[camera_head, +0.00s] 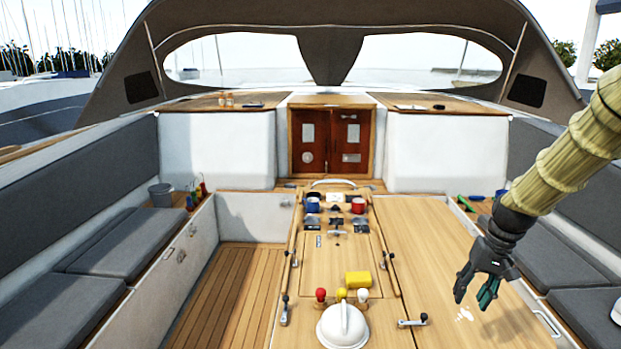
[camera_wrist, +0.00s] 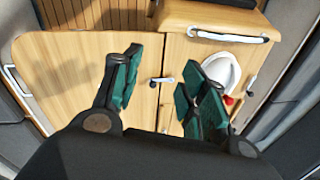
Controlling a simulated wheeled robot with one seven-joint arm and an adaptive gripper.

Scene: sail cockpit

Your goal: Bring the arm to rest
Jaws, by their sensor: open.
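My gripper (camera_head: 474,287) hangs at the right over the right table leaf (camera_head: 430,240) in the head view, fingers pointing down. It is open, with nothing between its green-padded fingers. In the wrist view my gripper (camera_wrist: 160,85) shows its two fingers apart over the wooden leaf (camera_wrist: 75,75). My arm comes in from the upper right of the head view in a yellowish ribbed sleeve. The gripper is apart from the objects on the table's middle part.
A white dome-shaped thing (camera_head: 343,327) stands at the table's near end, also in the wrist view (camera_wrist: 222,70). A yellow block (camera_head: 358,279), a red-topped piece (camera_head: 320,295), a blue mug (camera_head: 312,205) and a red mug (camera_head: 358,205) stand along the middle. The right leaf is mostly clear.

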